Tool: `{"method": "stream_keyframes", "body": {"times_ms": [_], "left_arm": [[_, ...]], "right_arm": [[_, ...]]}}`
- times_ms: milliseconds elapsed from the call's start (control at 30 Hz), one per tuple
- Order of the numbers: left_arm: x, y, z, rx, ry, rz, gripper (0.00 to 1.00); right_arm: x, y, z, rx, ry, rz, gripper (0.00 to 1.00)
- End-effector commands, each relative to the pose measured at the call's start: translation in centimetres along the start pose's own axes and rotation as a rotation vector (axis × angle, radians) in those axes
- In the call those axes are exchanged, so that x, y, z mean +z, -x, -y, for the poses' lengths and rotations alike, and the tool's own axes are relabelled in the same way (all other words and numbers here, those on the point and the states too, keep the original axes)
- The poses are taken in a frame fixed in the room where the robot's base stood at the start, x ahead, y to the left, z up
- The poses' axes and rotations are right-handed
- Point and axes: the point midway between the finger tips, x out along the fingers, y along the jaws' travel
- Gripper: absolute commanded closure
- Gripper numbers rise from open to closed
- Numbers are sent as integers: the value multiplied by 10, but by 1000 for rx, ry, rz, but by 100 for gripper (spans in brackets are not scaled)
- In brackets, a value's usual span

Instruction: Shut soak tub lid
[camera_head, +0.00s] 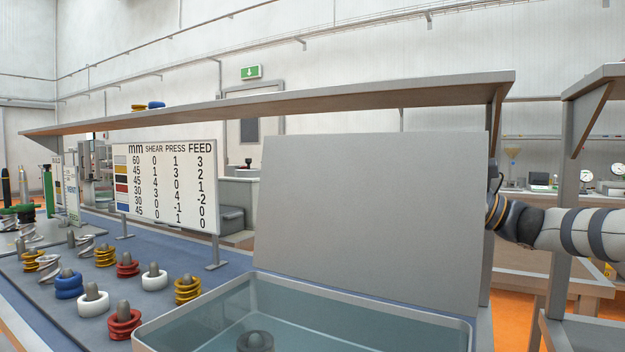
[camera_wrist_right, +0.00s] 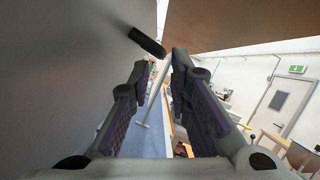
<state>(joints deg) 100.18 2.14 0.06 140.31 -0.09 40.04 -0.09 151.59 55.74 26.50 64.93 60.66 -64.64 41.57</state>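The soak tub (camera_head: 190,308) is a pale-rimmed clear tub with bluish liquid and a dark ringed part inside, at the front of the bench. Its grey lid (camera_head: 370,195) stands open, roughly upright at the tub's back. My right arm comes in from the right, and its hand goes behind the lid's right edge, so its fingers are hidden there. In the right wrist view my right gripper (camera_wrist_right: 160,66) is open, with nothing between its fingers. The lid (camera_wrist_right: 60,70) fills the left of that view, with a dark bar (camera_wrist_right: 147,42) just beyond the fingertips. My left gripper is not in view.
A grey shelf (camera_head: 300,103) runs above and behind the lid; its brown underside (camera_wrist_right: 240,20) is close over the right gripper. A settings board (camera_head: 165,183) and several coloured springs on posts stand left of the tub.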

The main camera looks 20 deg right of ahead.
Motion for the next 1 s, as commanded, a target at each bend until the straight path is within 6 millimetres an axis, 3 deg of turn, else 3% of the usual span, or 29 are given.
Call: {"method": "stream_keyframes", "body": {"times_ms": [33, 300, 633, 700, 733, 1000], "left_arm": [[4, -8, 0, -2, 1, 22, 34], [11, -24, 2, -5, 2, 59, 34], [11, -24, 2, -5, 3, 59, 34], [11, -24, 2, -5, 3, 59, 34], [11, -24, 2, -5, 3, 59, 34], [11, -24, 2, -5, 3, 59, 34]], "right_arm": [[-10, -13, -3, 5, -6, -10, 82], [-8, -61, -1, 0, -3, -9, 82], [-3, -68, 0, -1, -1, -4, 82], [-3, -68, 0, -1, -1, -4, 98], [-3, -68, 0, -1, -1, -4, 100], [-3, -68, -1, 0, 2, -4, 100]]}}
